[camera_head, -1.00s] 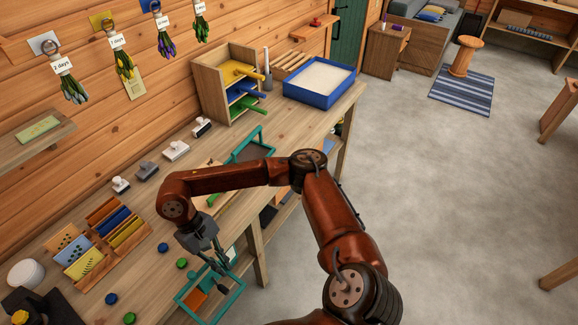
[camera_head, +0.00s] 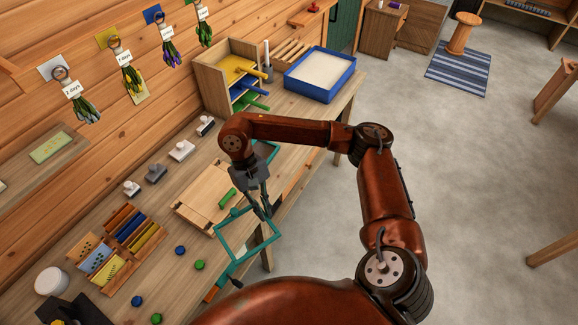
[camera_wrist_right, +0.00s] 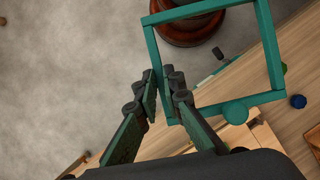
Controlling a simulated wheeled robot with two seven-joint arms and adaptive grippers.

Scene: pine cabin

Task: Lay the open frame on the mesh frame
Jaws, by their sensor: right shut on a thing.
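The open frame (camera_head: 258,246) is a teal square rim with an empty middle and a small round tab. My right gripper (camera_head: 262,208) is shut on one side of it and holds it tilted by the near edge of the workbench. The right wrist view shows the fingers (camera_wrist_right: 164,88) closed at the frame's side bar, with the open frame (camera_wrist_right: 273,48) reaching up and right. The mesh frame (camera_head: 269,150) lies on the bench beyond, mostly hidden behind my right arm; only a teal edge shows. My left gripper is not in view.
A wooden board (camera_head: 193,207) with a green cylinder (camera_head: 228,198) lies beside the held frame. A wooden rack of coloured cards (camera_head: 144,252), several stamps and coloured knobs stand to the left. A shelf box (camera_head: 215,83) and a blue tray (camera_head: 340,91) stand at the back.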

